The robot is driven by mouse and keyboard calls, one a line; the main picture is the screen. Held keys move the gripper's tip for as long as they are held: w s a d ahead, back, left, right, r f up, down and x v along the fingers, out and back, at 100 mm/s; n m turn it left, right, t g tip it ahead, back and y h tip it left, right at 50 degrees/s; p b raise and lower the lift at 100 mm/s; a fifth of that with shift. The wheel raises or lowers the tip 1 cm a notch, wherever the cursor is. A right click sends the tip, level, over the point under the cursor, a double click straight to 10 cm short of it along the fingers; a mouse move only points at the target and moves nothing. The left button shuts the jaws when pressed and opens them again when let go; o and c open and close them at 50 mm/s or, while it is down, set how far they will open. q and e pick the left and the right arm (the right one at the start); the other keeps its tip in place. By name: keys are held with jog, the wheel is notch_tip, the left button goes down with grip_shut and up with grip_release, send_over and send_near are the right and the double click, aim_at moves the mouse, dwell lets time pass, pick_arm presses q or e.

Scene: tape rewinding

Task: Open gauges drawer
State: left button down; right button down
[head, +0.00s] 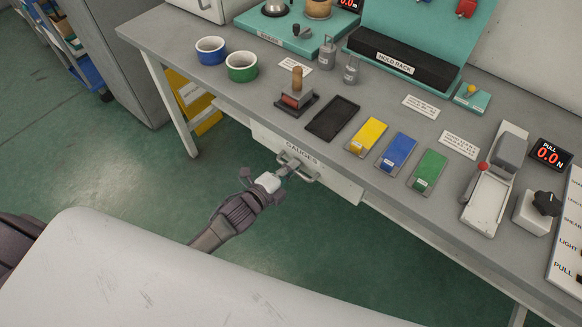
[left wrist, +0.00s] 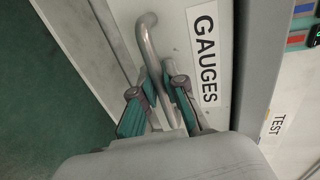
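The gauges drawer (head: 335,184) is a white front under the workbench, with a "GAUGES" label that also shows in the left wrist view (left wrist: 206,52). The drawer looks closed or nearly so; I cannot tell exactly. Its grey bar handle (head: 311,178) stands out from the front, and the left wrist view shows the handle (left wrist: 143,42) running down between the fingers. My left gripper (head: 286,172) is at the handle, with its teal-padded fingers (left wrist: 152,82) on either side of the bar. Whether they press on it is unclear. My right gripper is out of view.
A pull gauge display (head: 551,153) stands at the right. The green floor before the drawer is clear.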

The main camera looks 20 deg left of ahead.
pick_arm(q)
jog(key=shift+s, duration=0.1)
dwell(0.3)
jog(key=f+p+v, duration=0.2)
jog(key=v, duration=0.9)
jog(key=s+f+p+v, duration=0.1)
jog(key=f+p+v, duration=0.1)
jog(key=v, duration=0.9)
jog(key=shift+a+f, duration=0.2)
jog(key=shift+f, duration=0.1)
jog(key=shift+s, duration=0.1)
jog(key=c, duration=1.2)
grip_release()
jog(key=v, duration=1.2)
jog(key=shift+f, duration=0.1)
